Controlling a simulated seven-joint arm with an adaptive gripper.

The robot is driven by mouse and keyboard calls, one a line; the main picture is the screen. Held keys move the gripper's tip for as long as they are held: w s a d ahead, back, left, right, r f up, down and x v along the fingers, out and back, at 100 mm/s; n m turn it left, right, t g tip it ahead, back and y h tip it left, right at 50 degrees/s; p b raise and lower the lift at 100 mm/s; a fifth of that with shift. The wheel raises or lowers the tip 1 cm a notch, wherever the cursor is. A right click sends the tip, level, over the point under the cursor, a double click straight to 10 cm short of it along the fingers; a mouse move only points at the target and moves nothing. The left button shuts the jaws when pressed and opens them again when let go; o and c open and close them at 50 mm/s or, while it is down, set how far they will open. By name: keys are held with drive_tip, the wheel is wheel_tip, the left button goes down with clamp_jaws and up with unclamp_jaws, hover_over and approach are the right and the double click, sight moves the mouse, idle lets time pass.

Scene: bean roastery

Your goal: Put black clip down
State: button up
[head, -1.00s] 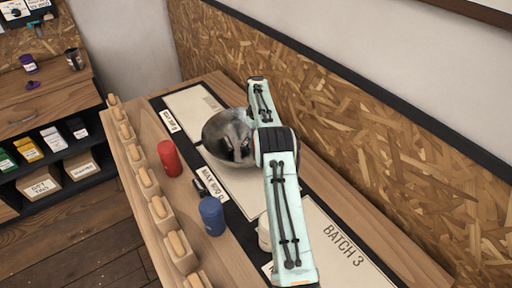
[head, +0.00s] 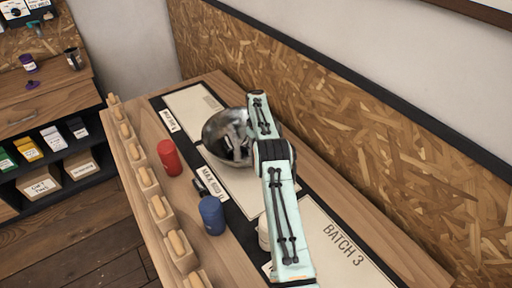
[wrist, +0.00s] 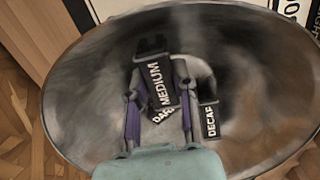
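A black clip labelled MEDIUM (wrist: 159,84) is between the two fingers of my gripper (wrist: 158,76) in the wrist view, and the fingers look shut on it. It is over the inside of a round metal bowl (wrist: 75,95). Below it in the bowl lies a dark clip labelled DARK (wrist: 162,115), partly covered. Another black clip, labelled DECAF (wrist: 209,118), lies to the right of my fingers. In the head view the bowl (head: 213,133) stands on the table, and my gripper (head: 242,150) reaches into it, small and partly hidden.
A red canister (head: 169,158) and a blue canister (head: 212,216) stand left of the bowl. A small dark item (head: 199,185) lies by the white label. Wooden blocks (head: 162,217) line the table's left edge. A chipboard wall (head: 330,135) bounds the right side.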

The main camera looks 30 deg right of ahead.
drive_tip(key=o, duration=0.4)
drive_tip(key=shift+r, duration=0.15)
wheel_tip(320, 180, up, 11)
drive_tip(key=s+a+r, duration=0.4)
drive_tip(key=a+r, duration=0.3)
drive_tip(key=a, duration=0.1)
drive_tip(key=s+a+r, duration=0.5)
drive_tip(key=a+r, duration=0.3)
drive_tip(key=shift+n+y, duration=0.4)
drive_tip(key=shift+n, duration=0.2)
drive_tip(key=s+a+f, duration=0.2)
drive_tip(key=s+a, duration=0.2)
drive_tip(key=s, duration=0.5)
drive_tip(key=s+a+f, duration=0.2)
drive_tip(key=s+a, duration=0.1)
drive_tip(key=s, duration=0.6)
drive_tip(key=s+a+f, duration=0.3)
drive_tip(key=s+a, duration=0.1)
drive_tip(key=s, duration=0.5)
drive_tip(key=shift+a, duration=0.35)
